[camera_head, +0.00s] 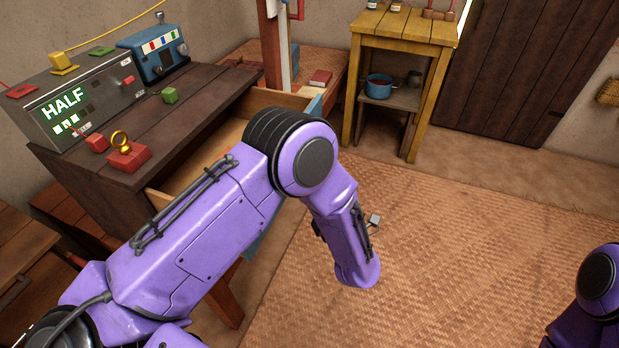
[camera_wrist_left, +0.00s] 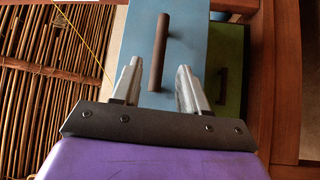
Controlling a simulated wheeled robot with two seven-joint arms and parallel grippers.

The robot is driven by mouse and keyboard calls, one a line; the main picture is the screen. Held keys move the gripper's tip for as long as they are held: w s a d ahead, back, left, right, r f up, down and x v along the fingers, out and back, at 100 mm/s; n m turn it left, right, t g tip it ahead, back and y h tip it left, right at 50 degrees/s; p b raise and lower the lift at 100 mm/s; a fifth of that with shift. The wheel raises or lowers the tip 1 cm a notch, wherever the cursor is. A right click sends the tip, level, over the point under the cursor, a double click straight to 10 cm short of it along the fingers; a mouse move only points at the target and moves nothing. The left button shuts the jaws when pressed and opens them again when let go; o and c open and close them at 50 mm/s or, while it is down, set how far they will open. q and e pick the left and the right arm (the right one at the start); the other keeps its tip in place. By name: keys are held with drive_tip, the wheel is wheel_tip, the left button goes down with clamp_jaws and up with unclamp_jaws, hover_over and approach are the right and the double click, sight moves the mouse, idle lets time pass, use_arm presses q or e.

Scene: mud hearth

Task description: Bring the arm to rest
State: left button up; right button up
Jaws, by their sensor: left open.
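My left arm (camera_head: 205,235) reaches out over the desk's open drawer (camera_head: 205,165) and bends down in front of it. Its gripper is hidden in the head view. In the left wrist view, my left gripper (camera_wrist_left: 158,88) is open, its two grey fingers apart. A blue drawer front (camera_wrist_left: 200,45) with a dark brown bar handle (camera_wrist_left: 160,50) lies just beyond the fingertips. The handle's lower end shows between the fingers, with a gap on each side; I cannot tell its depth. Part of my right arm (camera_head: 590,295) shows at the lower right; its gripper is out of view.
A yellow table (camera_head: 400,28) stands behind. The woven mat (camera_head: 450,240) is mostly clear.

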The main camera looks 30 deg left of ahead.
use_arm(q)
drive_tip(key=v, duration=0.3)
drive_tip(key=shift+s+d, duration=0.1)
idle(0.3)
drive_tip(key=s+a+f+m+h+p, duration=0.15)
drive_tip(key=s+f+m+h, duration=0.25)
drive_tip(key=f+m+h, duration=1)
drive_tip(key=s+a+f+m+g+y+p, duration=0.1)
drive_tip(key=s+a+g, duration=0.3)
drive_tip(key=s, duration=0.7)
drive_tip(key=s+a+f+m+g+y+p, duration=0.1)
drive_tip(key=s+a+f+m+g, duration=0.3)
drive_tip(key=s+a, duration=0.3)
drive_tip(key=s+g, duration=0.1)
drive_tip(key=s, duration=0.4)
drive_tip(key=shift+a+g+y, duration=0.3)
